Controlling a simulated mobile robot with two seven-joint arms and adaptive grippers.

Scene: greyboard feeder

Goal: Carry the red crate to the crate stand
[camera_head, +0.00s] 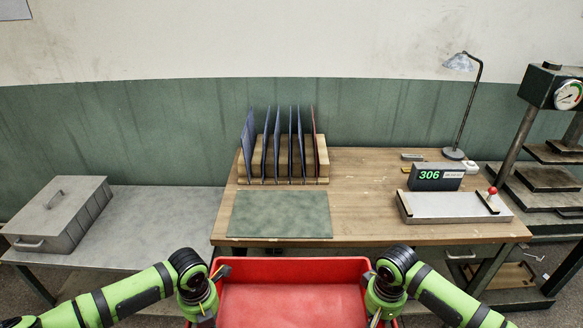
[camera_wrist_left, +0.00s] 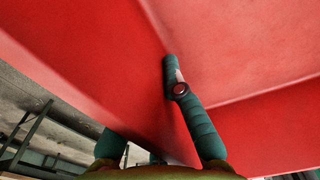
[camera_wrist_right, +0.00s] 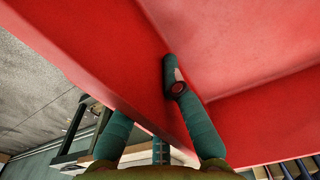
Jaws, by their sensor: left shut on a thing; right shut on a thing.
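The red crate (camera_head: 291,302) is at the bottom middle of the head view, in front of the wooden table. It looks empty in the part that shows; its near side is cut off by the frame. My left gripper (camera_head: 214,283) is shut on the crate's left wall, with one finger inside the crate in the left wrist view (camera_wrist_left: 165,125). My right gripper (camera_head: 372,283) is shut on the right wall in the same way, as the right wrist view (camera_wrist_right: 158,125) shows. I cannot make out a crate stand for certain.
The wooden table (camera_head: 370,180) just beyond the crate holds a green mat (camera_head: 280,214), a rack with upright dark boards (camera_head: 275,150), a display box (camera_head: 436,177), a metal tray (camera_head: 450,207) and a lamp (camera_head: 461,62). A grey bench (camera_head: 150,225) with a metal box (camera_head: 58,213) stands left. A gauge press (camera_head: 556,90) stands right.

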